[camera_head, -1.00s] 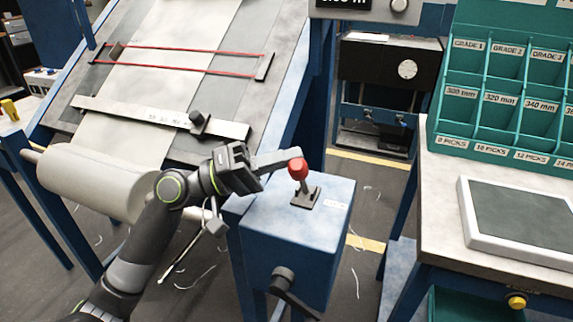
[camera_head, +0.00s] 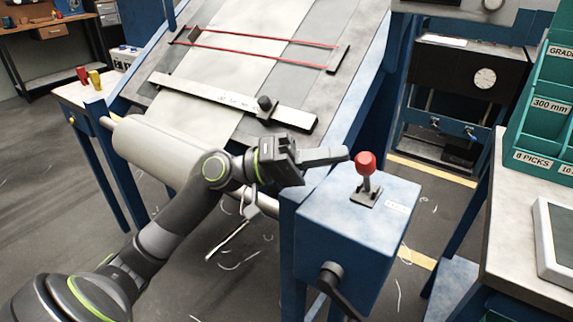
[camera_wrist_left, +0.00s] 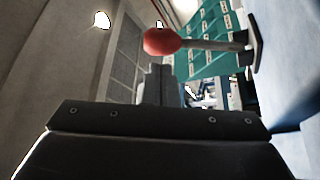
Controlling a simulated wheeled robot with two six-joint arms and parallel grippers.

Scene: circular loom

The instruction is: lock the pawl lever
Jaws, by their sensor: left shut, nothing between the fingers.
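The pawl lever is a short dark post with a red knob (camera_head: 366,162), on a small dark base plate on top of a blue box (camera_head: 325,215). The lever stands about upright. My left gripper (camera_head: 345,154) comes in from the left, shut and empty. Its fingertips are just left of the red knob at about its height, with a small gap in the head view. In the left wrist view the knob (camera_wrist_left: 162,41) and its post lie above the finger ends (camera_wrist_left: 158,82). Whether they touch is unclear there. My right gripper is not in view.
A dark crank handle (camera_head: 332,280) sticks out of the box's front. The sloping loom bed (camera_head: 225,75), with a metal bar and a cloth roll (camera_head: 165,150), stands behind my left arm. A worktable (camera_head: 510,220) with a green rack (camera_head: 545,120) is at the right.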

